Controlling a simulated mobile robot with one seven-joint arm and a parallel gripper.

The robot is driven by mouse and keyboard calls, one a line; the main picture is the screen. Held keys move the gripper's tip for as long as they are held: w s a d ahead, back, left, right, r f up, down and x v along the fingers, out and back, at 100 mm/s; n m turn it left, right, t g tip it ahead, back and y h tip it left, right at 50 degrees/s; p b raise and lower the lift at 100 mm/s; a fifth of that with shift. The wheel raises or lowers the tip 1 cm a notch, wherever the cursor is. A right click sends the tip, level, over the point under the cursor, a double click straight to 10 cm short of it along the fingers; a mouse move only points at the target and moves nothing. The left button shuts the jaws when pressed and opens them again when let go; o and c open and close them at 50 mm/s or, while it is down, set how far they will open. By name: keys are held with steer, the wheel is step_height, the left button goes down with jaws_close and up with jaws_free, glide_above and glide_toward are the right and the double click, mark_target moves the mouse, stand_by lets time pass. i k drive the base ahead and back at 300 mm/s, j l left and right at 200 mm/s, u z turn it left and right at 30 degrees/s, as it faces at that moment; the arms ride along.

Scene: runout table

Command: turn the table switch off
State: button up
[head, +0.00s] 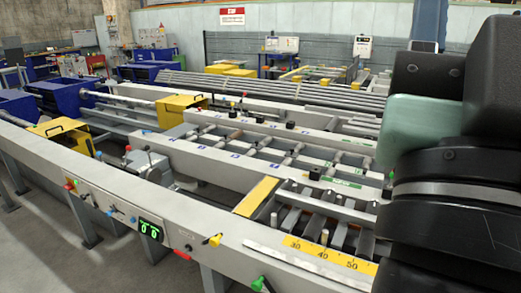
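The runout table (222,262) is a long grey frame that runs from the left to the lower right in the head view. Its front side carries several small controls beside a green lit display (150,229). They include a red knob (70,186), a blue knob (112,210), a yellow handle (215,240), a red part (182,255) and a green handle (258,284). I cannot tell which one is the table switch, or its setting. My arm's black and pale green links fill the right side. My gripper's fingers do not show.
A yellow scale (323,255) with numbers lies on the table top at the lower right. Rollers and cross bars fill the table's middle. A yellow cover (182,109) and blue boxes (145,72) stand farther back. Bare grey floor (45,225) shows at the lower left.

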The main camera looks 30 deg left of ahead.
mark_target(68, 187)
steer(key=u, duration=1.2)
steer(key=i+j+u, duration=0.8)
steer(key=i+j, duration=0.1)
steer(key=i, duration=0.35)
